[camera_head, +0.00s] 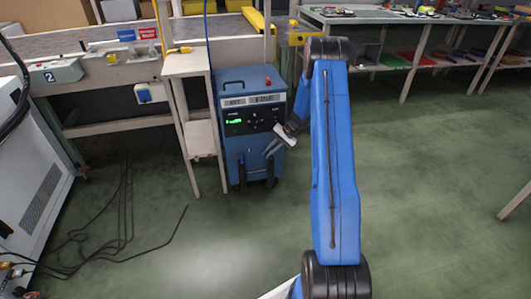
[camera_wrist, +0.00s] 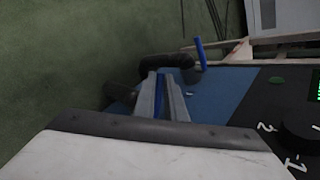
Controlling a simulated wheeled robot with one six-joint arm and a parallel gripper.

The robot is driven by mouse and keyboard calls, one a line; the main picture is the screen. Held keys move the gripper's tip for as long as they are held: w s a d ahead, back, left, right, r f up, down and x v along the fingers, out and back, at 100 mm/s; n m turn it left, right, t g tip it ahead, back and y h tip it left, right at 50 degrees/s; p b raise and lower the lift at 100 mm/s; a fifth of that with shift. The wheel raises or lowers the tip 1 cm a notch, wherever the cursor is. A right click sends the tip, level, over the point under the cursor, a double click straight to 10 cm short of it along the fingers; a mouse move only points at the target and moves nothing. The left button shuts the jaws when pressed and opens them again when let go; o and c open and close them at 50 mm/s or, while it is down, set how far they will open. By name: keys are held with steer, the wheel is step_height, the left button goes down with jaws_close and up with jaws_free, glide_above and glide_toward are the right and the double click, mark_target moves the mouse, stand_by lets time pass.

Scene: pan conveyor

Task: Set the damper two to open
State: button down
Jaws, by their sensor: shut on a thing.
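A blue cabinet (camera_head: 230,145) stands on the floor in the head view, with two dark pipes low on its front. The left pipe (camera_head: 241,172) and the right pipe (camera_head: 270,172) stand side by side. My gripper (camera_head: 270,150) is at the right pipe. In the wrist view, the fingers of my gripper (camera_wrist: 160,78) are shut on a narrow blue lever (camera_wrist: 159,100) beside a black pipe elbow. Another blue lever (camera_wrist: 200,53) stands free on the farther pipe. No damper number is legible on the pipes, and the held lever's angle is hard to tell.
A black numbered dial (camera_wrist: 300,140) is on the cabinet front. A narrow wooden stand (camera_head: 188,65) is close on the cabinet's left. A box marked 2 (camera_head: 55,74) sits on the left bench. Cables (camera_head: 120,225) lie on the floor; the right floor is clear.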

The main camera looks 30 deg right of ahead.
steer(key=shift+s+d+n+g, duration=0.25)
steer(key=shift+d+n+g, duration=0.45)
steer(key=shift+n, duration=0.5)
steer(key=shift+s+d+n+g, duration=0.25)
steer(key=shift+d+n+g, duration=0.1)
steer(key=shift+n+g, duration=0.7)
steer(key=shift+n, duration=0.25)
steer(key=c, duration=1.8)
jaws_free()
step_height(320, 180, up, 10)
